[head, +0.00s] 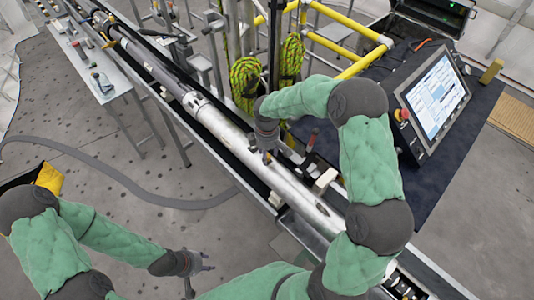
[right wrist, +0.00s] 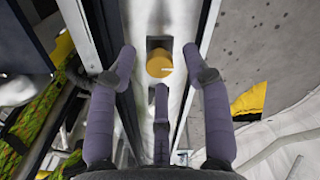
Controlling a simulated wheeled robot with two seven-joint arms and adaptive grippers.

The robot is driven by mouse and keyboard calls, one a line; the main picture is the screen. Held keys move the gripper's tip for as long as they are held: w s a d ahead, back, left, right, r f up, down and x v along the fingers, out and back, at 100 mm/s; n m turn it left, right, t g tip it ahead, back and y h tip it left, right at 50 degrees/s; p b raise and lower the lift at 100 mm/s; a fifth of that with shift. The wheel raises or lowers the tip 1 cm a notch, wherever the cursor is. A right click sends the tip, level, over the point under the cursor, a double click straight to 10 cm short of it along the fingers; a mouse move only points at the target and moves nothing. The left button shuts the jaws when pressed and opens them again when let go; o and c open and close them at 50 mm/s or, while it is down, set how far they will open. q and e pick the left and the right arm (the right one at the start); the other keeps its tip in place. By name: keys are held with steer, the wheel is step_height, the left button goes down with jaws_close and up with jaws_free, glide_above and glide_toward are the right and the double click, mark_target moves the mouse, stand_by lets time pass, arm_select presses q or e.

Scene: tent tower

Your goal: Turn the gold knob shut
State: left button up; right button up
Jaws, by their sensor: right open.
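The gold knob (right wrist: 159,63) sits in a recess in the pale metal tube (right wrist: 172,20) in the right wrist view. It has a light mark on its face. My right gripper (head: 267,156) is above the tube (head: 240,143) in the head view, pointing down at it. Its fingers are spread, one on each side of the knob and one below it in the right wrist view, with none seen touching it. The knob cannot be made out in the head view. My left gripper (head: 203,263) is over the floor at the lower middle, its fingers apart and empty.
The tube lies in a long metal trough (head: 188,128). A console with a screen (head: 436,92) and a red button stands on a dark table (head: 458,128) at right. Yellow-green rope (head: 245,82) hangs by yellow rails (head: 364,62). A grey hose (head: 120,183) crosses the floor.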

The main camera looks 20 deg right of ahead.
steer(key=shift+f, duration=0.15)
jaws_close()
